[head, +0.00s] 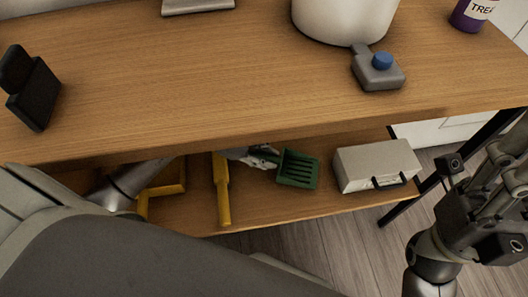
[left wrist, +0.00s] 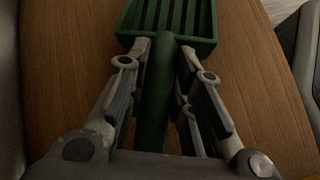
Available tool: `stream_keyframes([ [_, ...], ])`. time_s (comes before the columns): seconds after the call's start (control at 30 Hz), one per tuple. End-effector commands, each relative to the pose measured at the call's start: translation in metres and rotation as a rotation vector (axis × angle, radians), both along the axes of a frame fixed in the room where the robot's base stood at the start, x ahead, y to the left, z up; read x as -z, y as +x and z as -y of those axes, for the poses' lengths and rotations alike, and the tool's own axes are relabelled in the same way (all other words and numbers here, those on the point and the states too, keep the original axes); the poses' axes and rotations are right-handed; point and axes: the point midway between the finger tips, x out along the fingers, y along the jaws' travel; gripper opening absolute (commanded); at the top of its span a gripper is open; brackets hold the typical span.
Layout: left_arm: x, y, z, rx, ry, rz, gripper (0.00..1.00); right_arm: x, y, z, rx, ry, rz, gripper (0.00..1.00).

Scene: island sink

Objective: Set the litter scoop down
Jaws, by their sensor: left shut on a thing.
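The green litter scoop (head: 297,169), with a slotted square head, is at the lower shelf (head: 270,211), left of a pale box. My left gripper (head: 268,157) reaches in under the tabletop and is shut on its handle. In the left wrist view, the green handle (left wrist: 154,105) runs between the fingers of my left gripper (left wrist: 163,50), with the slotted head beyond the fingertips. I cannot tell whether the scoop touches the shelf. My right gripper (head: 500,178) is at the right edge, away from the scoop; its finger opening is unclear.
The pale box (head: 376,162) with a dark latch stands right of the scoop. A yellow-handled thing (head: 222,190) and a yellow angled piece (head: 165,190) are to its left.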

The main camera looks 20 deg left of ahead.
Motion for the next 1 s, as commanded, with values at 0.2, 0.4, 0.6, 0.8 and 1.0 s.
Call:
stream_keyframes([
  [0.2,0.000,0.000,0.000,0.000,-0.001,0.000,0.00,0.000,0.000,0.000,0.000,0.000,0.001,0.40],
  [0.4,0.002,0.000,0.000,0.000,-0.001,0.000,0.00,0.001,0.000,0.000,0.000,0.000,0.000,0.40],
  [0.6,0.006,0.000,0.000,0.000,0.000,0.000,0.00,0.002,0.001,-0.001,0.000,-0.003,0.004,0.40],
  [0.8,0.010,0.000,0.000,0.000,-0.001,0.000,0.00,-0.001,0.002,-0.001,0.001,-0.005,0.018,0.40],
  [1.0,0.012,0.000,0.000,0.000,-0.001,-0.001,0.27,-0.006,0.002,-0.001,0.003,0.002,0.036,0.40],
])
